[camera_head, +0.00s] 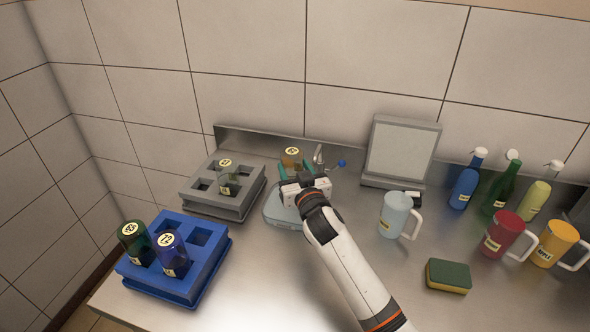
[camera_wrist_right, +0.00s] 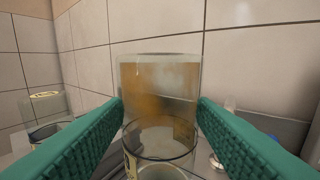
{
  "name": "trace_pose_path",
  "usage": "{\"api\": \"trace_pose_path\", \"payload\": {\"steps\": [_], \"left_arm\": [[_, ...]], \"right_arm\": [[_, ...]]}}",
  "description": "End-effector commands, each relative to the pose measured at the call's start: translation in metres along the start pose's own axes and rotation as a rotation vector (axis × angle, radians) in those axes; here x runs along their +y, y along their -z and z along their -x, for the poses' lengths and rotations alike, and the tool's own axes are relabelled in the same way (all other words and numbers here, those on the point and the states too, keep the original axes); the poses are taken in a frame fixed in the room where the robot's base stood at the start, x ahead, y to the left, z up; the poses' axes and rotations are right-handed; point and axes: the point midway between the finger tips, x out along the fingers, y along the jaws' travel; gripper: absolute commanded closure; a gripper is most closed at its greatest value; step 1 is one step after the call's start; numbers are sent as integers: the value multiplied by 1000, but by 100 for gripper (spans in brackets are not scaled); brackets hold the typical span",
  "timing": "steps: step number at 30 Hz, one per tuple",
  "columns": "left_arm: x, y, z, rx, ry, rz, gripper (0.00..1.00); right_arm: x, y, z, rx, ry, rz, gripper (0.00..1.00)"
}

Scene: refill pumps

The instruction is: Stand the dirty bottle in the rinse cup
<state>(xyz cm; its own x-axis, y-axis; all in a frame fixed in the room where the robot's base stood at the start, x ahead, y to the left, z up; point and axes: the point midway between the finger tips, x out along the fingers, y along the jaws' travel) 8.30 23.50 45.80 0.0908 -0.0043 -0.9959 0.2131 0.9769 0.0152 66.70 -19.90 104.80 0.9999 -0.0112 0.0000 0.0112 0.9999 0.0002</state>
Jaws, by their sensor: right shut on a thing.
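My right gripper (camera_head: 291,178) is shut on the dirty bottle (camera_head: 292,157), a brown-stained clear bottle with a pale label on top. In the right wrist view the bottle (camera_wrist_right: 160,85) stands about upright between the green finger pads, cloudy brown inside. A clear round rim (camera_wrist_right: 160,152) shows low in front of it; I cannot tell whether it belongs to the bottle or to a cup. A grey-blue base (camera_head: 283,209) sits under the gripper, partly hidden by it. I cannot make out the rinse cup, nor whether the bottle touches one. My left gripper is not in view.
A grey rack (camera_head: 205,205) with labelled bottles and a blue rack (camera_head: 160,283) with two bottles stand left. A blue-knobbed tap (camera_head: 341,163) is behind the gripper. Right are a pale jug (camera_head: 395,213), a sponge (camera_head: 448,275), red (camera_head: 503,235) and yellow jugs (camera_head: 555,243), and several bottles.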

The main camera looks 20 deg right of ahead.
Motion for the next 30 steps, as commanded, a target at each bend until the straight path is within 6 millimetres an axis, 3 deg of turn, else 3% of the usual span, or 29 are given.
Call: {"api": "trace_pose_path", "payload": {"steps": [30], "left_arm": [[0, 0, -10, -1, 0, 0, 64]], "right_arm": [[0, 12, 0, -1, 0, 0, 76]]}}
